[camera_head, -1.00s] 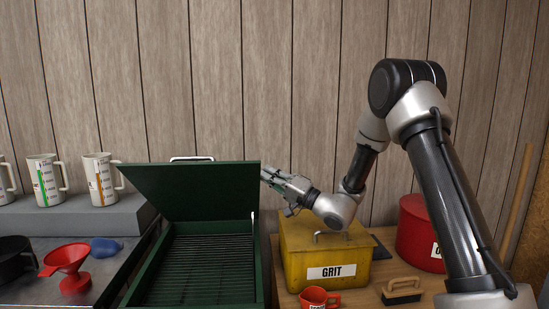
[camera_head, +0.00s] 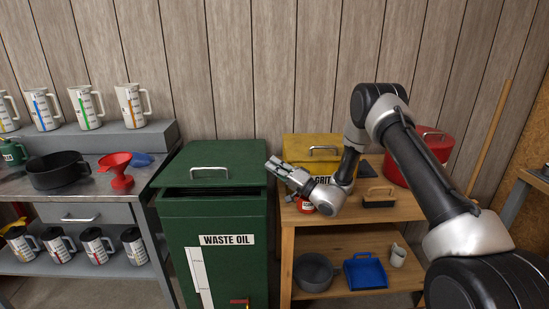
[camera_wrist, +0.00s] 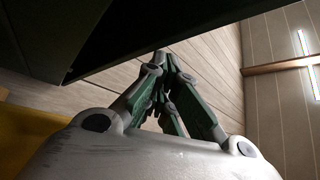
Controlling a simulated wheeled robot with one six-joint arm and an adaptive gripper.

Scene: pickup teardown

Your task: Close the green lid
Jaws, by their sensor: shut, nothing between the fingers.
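The green lid (camera_head: 220,158) is on top of the green waste oil cabinet (camera_head: 228,222), its outer face and metal handle showing in the head view. A dark gap shows under its front edge, so it looks slightly raised there. My gripper (camera_head: 270,163) is at the lid's right edge, fingers pointing left and up. In the wrist view the shut, empty fingers (camera_wrist: 162,58) reach up close to the edge of a dark panel (camera_wrist: 100,40), likely the lid's underside. I cannot tell whether they touch it. The cabinet's inside is hidden.
A wooden shelf (camera_head: 345,226) on the right holds a yellow GRIT box (camera_head: 325,148), a brush (camera_head: 379,199) and a red container (camera_head: 420,160). A grey bench (camera_head: 95,188) with a red funnel (camera_head: 117,175), a black pan and jugs stands left.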

